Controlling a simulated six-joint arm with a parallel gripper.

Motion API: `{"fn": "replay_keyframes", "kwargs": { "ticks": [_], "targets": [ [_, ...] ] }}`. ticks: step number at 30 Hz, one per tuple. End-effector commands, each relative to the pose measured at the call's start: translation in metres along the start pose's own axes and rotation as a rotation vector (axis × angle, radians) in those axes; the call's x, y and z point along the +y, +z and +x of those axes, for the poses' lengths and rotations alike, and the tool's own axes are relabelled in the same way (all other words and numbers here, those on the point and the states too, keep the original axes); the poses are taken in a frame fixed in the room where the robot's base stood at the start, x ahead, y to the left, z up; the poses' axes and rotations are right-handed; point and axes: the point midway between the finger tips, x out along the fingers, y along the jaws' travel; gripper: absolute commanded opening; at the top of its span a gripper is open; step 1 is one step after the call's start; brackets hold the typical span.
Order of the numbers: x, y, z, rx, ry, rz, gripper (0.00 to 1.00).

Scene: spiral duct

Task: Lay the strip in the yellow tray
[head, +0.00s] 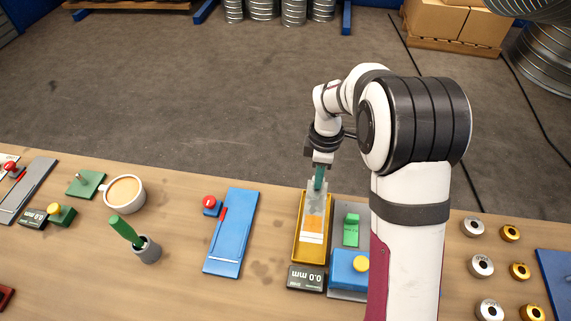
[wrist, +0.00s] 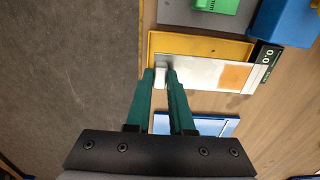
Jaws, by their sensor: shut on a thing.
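The strip is a flat pale metal piece with an orange patch and a white end (head: 314,238). My gripper (head: 318,187) has green fingers and is shut on the strip's far end. In the head view the strip overlaps the yellow tray (head: 297,240), roughly in line with its length. In the wrist view my gripper (wrist: 161,76) pinches one end of the strip (wrist: 205,73). There the strip covers the lower part of the yellow tray (wrist: 200,43) and reaches past its lower side. I cannot tell whether the strip touches the tray.
A gauge reading 0.0 mm (head: 306,278) sits at the tray's near end. A grey-and-blue fixture with a green block (head: 351,229) stands close right. A blue plate tool (head: 231,235) lies left, with bare bench between. A coffee cup (head: 124,194) and green-handled tool (head: 126,230) stand farther left.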

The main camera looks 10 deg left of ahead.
Motion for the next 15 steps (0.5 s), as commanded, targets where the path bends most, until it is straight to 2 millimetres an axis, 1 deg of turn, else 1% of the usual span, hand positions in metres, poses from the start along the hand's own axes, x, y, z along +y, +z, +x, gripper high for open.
{"fn": "replay_keyframes", "kwargs": {
  "ticks": [5,9,15],
  "targets": [
    [-0.001,0.003,0.015,0.000,-0.002,0.001,0.00],
    [-0.001,0.002,0.035,-0.001,-0.003,-0.001,0.00],
    [-0.001,0.002,0.060,0.000,-0.002,0.000,0.00]
  ]
}}
